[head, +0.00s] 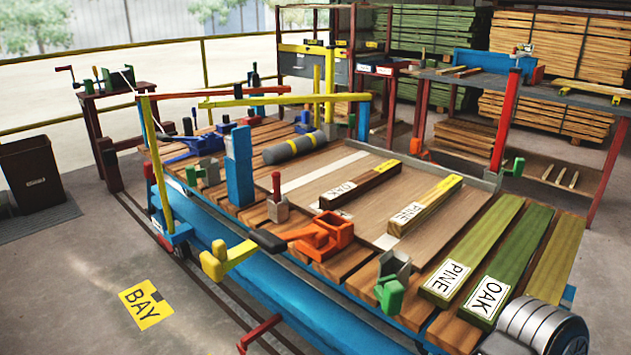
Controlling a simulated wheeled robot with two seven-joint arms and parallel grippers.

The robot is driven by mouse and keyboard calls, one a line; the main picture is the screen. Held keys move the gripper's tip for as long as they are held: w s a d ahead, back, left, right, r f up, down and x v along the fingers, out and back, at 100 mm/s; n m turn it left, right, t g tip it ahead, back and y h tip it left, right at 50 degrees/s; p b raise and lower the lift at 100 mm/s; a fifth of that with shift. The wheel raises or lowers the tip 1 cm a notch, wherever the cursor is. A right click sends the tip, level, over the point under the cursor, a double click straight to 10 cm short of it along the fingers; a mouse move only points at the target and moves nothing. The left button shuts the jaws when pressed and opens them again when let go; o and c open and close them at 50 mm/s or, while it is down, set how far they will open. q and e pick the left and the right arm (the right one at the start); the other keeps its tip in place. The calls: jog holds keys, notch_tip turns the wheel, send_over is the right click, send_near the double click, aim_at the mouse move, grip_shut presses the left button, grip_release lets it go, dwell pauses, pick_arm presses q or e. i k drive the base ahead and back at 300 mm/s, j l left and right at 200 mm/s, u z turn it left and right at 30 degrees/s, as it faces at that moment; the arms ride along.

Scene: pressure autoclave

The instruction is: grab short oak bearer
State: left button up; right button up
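A short dark-brown bearer labelled OAK (372,179) lies on the pale board in the middle of the wooden-slatted bench, in the head view. Its label is on the near left end and its far end is yellowish. A short lighter bearer labelled PINE (433,199) lies to its right, apart from it. Two longer greenish bearers lie further right, labelled PINE (480,241) and OAK (517,252). Neither gripper's fingers are in view. A rounded grey part at the lower right edge seems to be my own arm.
An orange clamp-like tool (322,238) sits on the bench left of the short bearers. A yellow bar (285,100) spans above the bench's far side. Timber stacks (545,118) stand behind.

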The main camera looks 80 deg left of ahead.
aim_at(337, 199)
jog(key=i+u, duration=0.1)
jog(key=u, duration=0.35)
jog(key=i+u, duration=0.1)
jog(key=u, duration=0.35)
jog(key=i+u, duration=0.1)
jog(key=u, duration=0.75)
jog(key=i+l+u, duration=0.1)
jog(key=u, duration=0.35)
jog(key=l+u, duration=0.2)
jog(key=u, duration=0.25)
jog(key=i, duration=0.05)
